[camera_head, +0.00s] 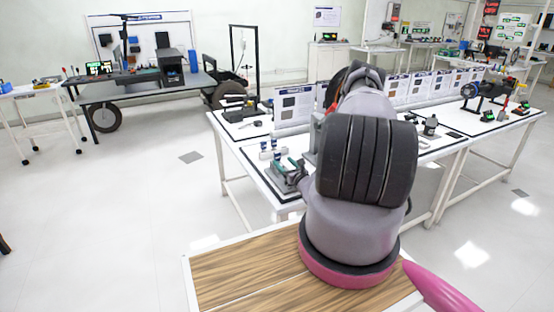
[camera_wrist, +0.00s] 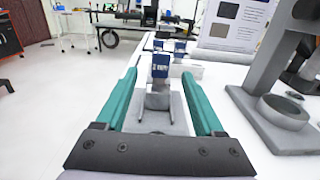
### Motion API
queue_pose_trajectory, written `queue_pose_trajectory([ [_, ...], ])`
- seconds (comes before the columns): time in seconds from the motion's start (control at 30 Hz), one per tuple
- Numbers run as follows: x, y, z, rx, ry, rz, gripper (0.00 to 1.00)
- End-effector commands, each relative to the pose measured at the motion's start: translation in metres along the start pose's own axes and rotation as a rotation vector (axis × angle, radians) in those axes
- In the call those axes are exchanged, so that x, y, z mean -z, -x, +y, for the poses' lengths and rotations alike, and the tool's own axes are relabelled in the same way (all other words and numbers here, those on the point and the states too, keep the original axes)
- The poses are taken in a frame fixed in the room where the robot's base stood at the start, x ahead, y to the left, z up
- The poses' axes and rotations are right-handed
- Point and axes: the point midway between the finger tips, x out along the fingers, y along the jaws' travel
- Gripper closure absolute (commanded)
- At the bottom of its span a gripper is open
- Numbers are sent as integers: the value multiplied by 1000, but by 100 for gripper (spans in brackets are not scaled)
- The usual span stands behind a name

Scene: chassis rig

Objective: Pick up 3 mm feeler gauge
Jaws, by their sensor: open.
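A small grey piece with a blue label (camera_wrist: 160,66) stands upright on a grey holder (camera_wrist: 157,98) in the wrist view. It is likely a feeler gauge, but its label is too small to read, so I cannot tell if it is the 3 mm one. My gripper (camera_wrist: 159,76) is open, with its teal fingers on either side of this piece and a gap on both sides. A second blue-labelled piece (camera_wrist: 180,48) stands behind it. In the head view my gripper (camera_head: 287,166) is low over the white table, partly hidden by my arm.
In the head view the white table (camera_head: 236,153) holds several tools and display boards. Open floor (camera_head: 120,215) lies left of the table.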

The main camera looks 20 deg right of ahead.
Motion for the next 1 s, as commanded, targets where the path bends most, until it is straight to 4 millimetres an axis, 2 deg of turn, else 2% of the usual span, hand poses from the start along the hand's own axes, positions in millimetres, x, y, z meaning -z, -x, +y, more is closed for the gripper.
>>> queue_pose_trajectory([
  [0.33,-4,-46,-1,-1,3,-3,30],
  [0.63,-4,-52,-1,-1,1,-1,30],
  [0.67,-4,-52,-1,-1,1,-1,34],
  [0.7,-4,-52,-1,-1,1,-1,49],
  [0.83,-4,-52,-1,-1,1,-1,99],
  [1.0,-4,-52,-1,-1,0,-1,100],
])
